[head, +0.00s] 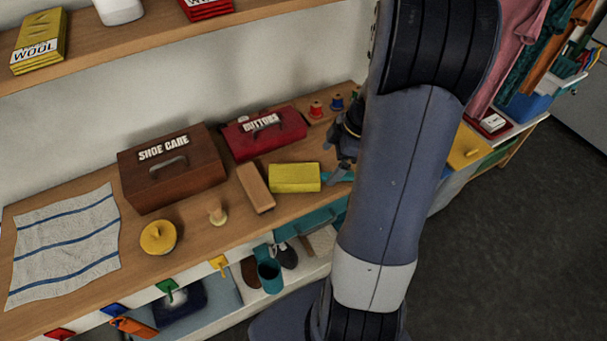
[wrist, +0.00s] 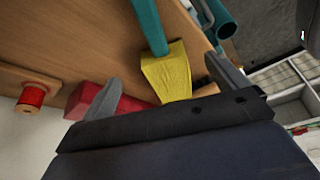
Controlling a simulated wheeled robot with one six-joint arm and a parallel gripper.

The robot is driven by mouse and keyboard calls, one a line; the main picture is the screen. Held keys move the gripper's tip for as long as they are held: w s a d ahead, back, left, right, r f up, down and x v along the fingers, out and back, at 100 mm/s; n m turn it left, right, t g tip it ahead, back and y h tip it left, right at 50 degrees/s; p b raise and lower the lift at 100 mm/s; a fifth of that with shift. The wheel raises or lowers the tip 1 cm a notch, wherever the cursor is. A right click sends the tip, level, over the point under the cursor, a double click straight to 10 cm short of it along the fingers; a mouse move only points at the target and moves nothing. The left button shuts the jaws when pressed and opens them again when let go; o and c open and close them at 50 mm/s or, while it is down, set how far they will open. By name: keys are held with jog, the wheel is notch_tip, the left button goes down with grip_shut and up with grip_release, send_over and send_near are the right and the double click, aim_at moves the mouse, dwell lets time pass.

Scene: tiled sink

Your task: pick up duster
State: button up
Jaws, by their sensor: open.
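A yellow block-like piece, apparently the duster (head: 294,177), lies on the wooden shelf in front of the red BUTTONS box. It also shows in the wrist view (wrist: 168,75), with a teal bar (wrist: 149,25) reaching to it; whether the two are joined I cannot tell. My gripper (wrist: 167,76) is open, with its fingers either side of the yellow piece in the picture. The gap in depth is unclear, and I see no grip on it. In the head view my arm hides most of the gripper.
The red BUTTONS box (head: 263,133) stands behind the yellow piece. A brown block (head: 256,188) lies left of it, and a brown SHOE CARE box (head: 171,168) stands farther left. Thread spools (head: 316,109) stand at the back. A striped cloth (head: 66,243) covers the left end.

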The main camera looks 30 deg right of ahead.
aim_at(319, 173)
jog(key=shift+a+p+x, duration=0.15)
jog(key=shift+p+x, duration=0.3)
jog(key=shift+x, duration=1.15)
jog(key=shift+a+p+x, duration=0.15)
jog(key=shift+p+x, duration=0.25)
jog(key=shift+x, duration=1.2)
jog(key=shift+r, duration=0.15)
jog(key=shift+c, duration=0.3)
jog(key=c, duration=1.1)
jog(key=shift+r, duration=0.1)
notch_tip(319, 173, up, 10)
jog(key=shift+f+b, duration=0.1)
jog(key=shift+b, duration=0.6)
